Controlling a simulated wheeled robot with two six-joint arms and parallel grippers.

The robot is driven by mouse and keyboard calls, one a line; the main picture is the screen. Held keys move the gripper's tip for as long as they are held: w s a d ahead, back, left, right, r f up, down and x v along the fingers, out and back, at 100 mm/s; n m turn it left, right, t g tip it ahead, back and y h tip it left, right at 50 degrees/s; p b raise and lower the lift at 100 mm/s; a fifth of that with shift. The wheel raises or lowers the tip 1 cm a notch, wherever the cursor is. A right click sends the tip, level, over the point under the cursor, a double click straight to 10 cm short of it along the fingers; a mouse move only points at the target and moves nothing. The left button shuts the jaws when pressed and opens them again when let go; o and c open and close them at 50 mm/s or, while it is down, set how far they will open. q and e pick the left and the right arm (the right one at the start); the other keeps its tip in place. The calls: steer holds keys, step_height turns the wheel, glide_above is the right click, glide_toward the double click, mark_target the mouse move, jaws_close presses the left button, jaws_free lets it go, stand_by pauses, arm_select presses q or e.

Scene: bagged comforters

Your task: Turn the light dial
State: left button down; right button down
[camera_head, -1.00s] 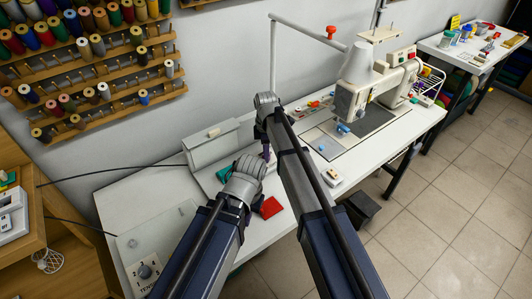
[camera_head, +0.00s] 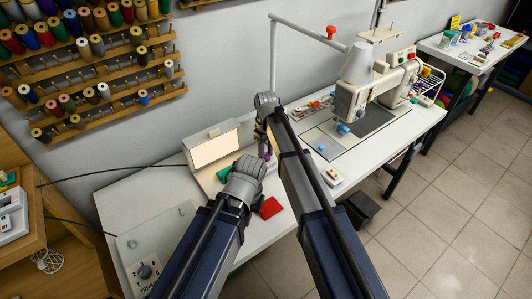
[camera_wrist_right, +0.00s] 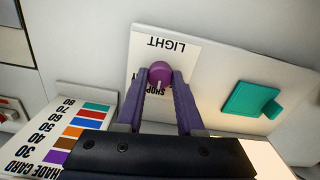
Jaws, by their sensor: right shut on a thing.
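The light dial (camera_wrist_right: 160,71) is a round purple knob with a pale mark, on a white panel labelled LIGHT (camera_wrist_right: 166,43) upside down in the right wrist view. More lettering behind the knob is partly hidden. My right gripper (camera_wrist_right: 160,84) has its two purple fingers on either side of the knob, shut on it. In the head view it shows as a small purple part (camera_head: 265,150) below the wrist. The light box (camera_head: 214,150) beside it has a glowing cream panel. My left wrist (camera_head: 243,180) is just left of the right arm; its fingers are hidden.
A teal swatch (camera_wrist_right: 252,101) lies near the knob, and a colour shade card (camera_wrist_right: 72,132) lies left of it. A red swatch (camera_head: 267,207) is on the white table (camera_head: 120,205). A sewing machine (camera_head: 352,100) stands to the right. A tension dial box (camera_head: 150,262) is front left.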

mark_target(266, 155)
steer(key=m, duration=1.2)
steer(key=shift+m, duration=0.4)
stand_by(0.3)
steer(key=c, duration=0.5)
jaws_free()
steer(key=shift+r, duration=0.1)
step_height(266, 155, up, 8)
steer(key=p, duration=0.8)
arm_select(q)
step_height(266, 155, up, 8)
